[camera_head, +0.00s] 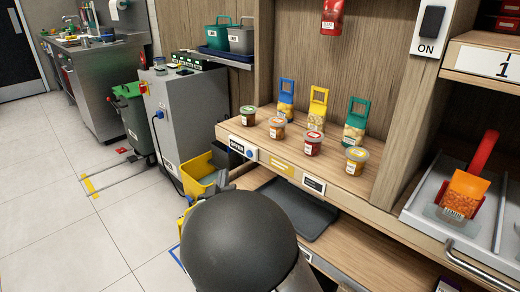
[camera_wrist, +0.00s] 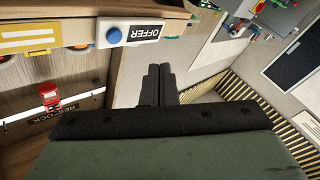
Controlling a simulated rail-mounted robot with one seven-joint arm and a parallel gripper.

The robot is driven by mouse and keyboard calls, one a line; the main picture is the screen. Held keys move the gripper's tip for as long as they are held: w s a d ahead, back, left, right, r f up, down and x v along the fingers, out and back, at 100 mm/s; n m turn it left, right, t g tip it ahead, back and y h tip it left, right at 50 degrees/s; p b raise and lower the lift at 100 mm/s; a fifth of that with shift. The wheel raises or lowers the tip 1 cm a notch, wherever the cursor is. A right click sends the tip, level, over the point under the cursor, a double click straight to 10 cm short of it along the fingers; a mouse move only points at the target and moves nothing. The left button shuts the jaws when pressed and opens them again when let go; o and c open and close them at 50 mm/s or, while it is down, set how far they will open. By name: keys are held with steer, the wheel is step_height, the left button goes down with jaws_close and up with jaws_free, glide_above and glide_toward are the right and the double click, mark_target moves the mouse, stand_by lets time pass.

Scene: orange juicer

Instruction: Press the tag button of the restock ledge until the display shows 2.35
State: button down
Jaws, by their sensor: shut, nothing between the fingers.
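The ledge (camera_head: 270,140) is a wooden shelf carrying jars and packs. On its front edge are an OFFER label (camera_head: 236,147) with a round blue button (camera_head: 249,154), a yellow tag (camera_head: 283,166) and a small dark display (camera_head: 314,185) whose digits I cannot read. In the wrist view, the blue button (camera_wrist: 114,36) and OFFER label (camera_wrist: 145,32) lie up and left of my gripper (camera_wrist: 160,70). The gripper is shut and empty, visibly apart from the button in the picture. A RESTOCK sign (camera_wrist: 54,110) shows at left.
Several lidded jars (camera_head: 312,143) and bagged packs (camera_head: 317,107) stand on the ledge. A dark tray (camera_head: 297,210) lies below it. A yellow bin (camera_head: 203,170) and grey cabinet (camera_head: 189,118) stand left. A metal tray (camera_head: 425,208) with an orange pack is at right. Left floor is mostly clear.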

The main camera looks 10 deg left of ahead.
mark_target(249, 154)
steer(key=shift+s+a+r+t, duration=0.7)
steer(key=shift+a+r+t, duration=0.05)
steer(key=shift+a+t, duration=0.05)
steer(key=w+d, duration=0.5)
steer(key=w, duration=0.2)
steer(key=shift+w, duration=0.15)
stand_by(1.9)
steer(key=shift+w+d+b, duration=0.25)
steer(key=shift+w+b, duration=0.1)
steer(key=shift+b, duration=0.05)
